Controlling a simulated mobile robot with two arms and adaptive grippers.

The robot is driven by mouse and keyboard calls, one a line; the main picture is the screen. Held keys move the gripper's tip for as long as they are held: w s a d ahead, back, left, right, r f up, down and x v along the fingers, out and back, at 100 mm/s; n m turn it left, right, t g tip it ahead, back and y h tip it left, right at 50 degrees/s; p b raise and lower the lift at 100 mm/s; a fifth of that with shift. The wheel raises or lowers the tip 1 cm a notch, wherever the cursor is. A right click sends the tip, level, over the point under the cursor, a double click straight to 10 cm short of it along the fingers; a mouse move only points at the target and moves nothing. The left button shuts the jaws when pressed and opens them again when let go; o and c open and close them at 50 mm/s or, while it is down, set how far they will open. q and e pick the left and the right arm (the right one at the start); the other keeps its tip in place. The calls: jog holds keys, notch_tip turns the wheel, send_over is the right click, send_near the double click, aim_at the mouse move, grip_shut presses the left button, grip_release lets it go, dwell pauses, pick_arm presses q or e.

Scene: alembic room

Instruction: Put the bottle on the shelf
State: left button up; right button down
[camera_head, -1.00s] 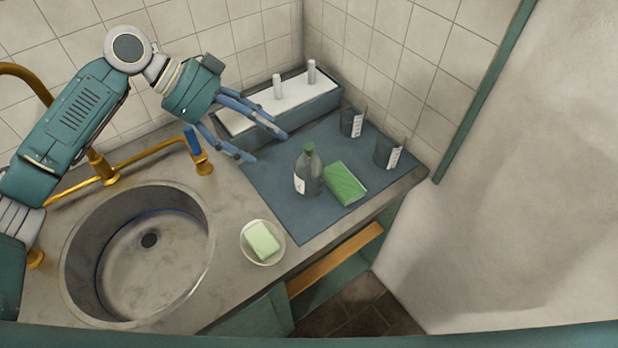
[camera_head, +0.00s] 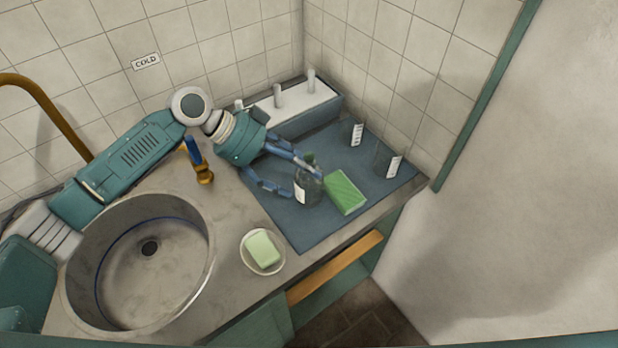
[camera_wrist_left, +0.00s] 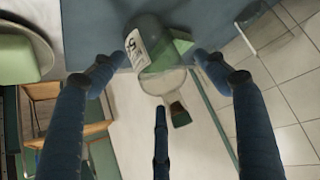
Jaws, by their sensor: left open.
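The bottle (camera_head: 302,190) stands upright on the blue-grey mat (camera_head: 290,225). It is dark, translucent glass with a white label and a green cap, and my fingers partly cover it. My left gripper (camera_head: 305,178) is open, with its blue fingers spread around the bottle. In the left wrist view the bottle (camera_wrist_left: 150,45) lies between the tips of the open fingers (camera_wrist_left: 160,70); I cannot tell whether any finger touches it. A raised white-topped ledge (camera_head: 295,98) with small pale cylinders runs along the back wall; I cannot tell whether it is the shelf. My right gripper is not in view.
A green sponge (camera_head: 345,192) lies close right of the bottle. Two clear beakers (camera_head: 353,132) (camera_head: 388,160) stand near the right wall. A wooden bar (camera_head: 335,268) sits below the counter edge.

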pick_arm(q)
jog(key=shift+d+f, duration=0.5)
jog(key=shift+d, duration=0.05)
jog(key=shift+a, duration=0.1)
jog(key=c, duration=1.2)
jog(key=shift+w+r, duration=0.1)
jog(key=c, duration=0.4)
jog(key=shift+c, duration=0.2)
